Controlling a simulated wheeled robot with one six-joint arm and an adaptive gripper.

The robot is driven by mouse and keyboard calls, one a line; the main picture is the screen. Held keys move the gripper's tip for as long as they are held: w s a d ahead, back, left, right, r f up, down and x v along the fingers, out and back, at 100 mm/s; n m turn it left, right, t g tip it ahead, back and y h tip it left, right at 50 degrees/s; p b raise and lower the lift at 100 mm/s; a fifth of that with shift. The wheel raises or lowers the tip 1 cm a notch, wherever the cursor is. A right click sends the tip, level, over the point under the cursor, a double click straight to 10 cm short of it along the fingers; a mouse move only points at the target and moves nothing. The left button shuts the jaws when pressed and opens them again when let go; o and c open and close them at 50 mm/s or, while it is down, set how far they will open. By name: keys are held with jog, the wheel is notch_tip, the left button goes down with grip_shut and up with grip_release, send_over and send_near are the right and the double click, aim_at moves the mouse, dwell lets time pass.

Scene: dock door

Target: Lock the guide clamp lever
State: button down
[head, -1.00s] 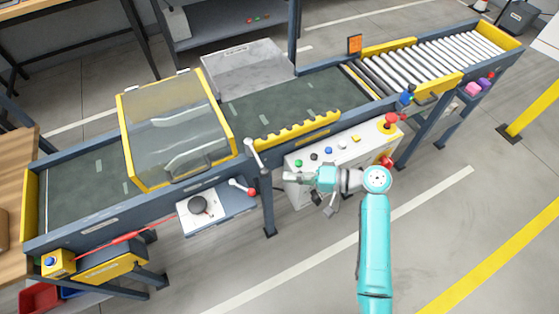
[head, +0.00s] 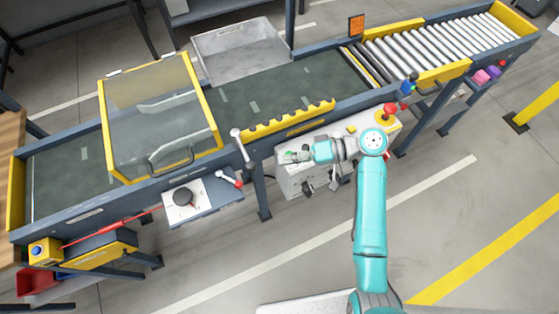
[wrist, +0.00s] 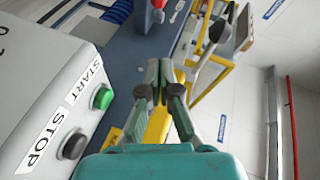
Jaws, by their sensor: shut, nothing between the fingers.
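Two levers show on the near side of the conveyor in the head view. A grey lever (head: 240,147) stands beside the left end of the yellow scalloped guide (head: 290,117). A lever with a red ball (head: 229,178) sits lower, beside a white panel. I cannot tell for certain which is the guide clamp lever. My gripper (head: 285,157) is shut and empty, over the button box, to the right of both levers and apart from them. In the wrist view my gripper (wrist: 159,66) points toward the conveyor side, with a dark-knobbed lever (wrist: 212,48) beyond and right of it.
The button box (head: 294,179) is close under my gripper. Its green START button (wrist: 103,97) and dark STOP button (wrist: 73,144) show at left in the wrist view. A red emergency button (head: 389,110) is at the box's right. The framed clear cover (head: 160,120) stands over the belt. Floor in front is open.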

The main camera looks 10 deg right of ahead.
send_near(234, 181)
jog(key=w+a, duration=0.2)
jog(key=w, duration=0.1)
jog(key=s+a, duration=0.1)
jog(key=s+a+f, duration=0.1)
jog(key=shift+a+f, duration=0.2)
jog(key=shift+a, duration=0.15)
jog(key=shift+s, duration=0.15)
jog(key=shift+s+a+m+t, duration=0.1)
jog(key=shift+s+m+t, duration=0.1)
jog(key=shift+m+t, duration=0.25)
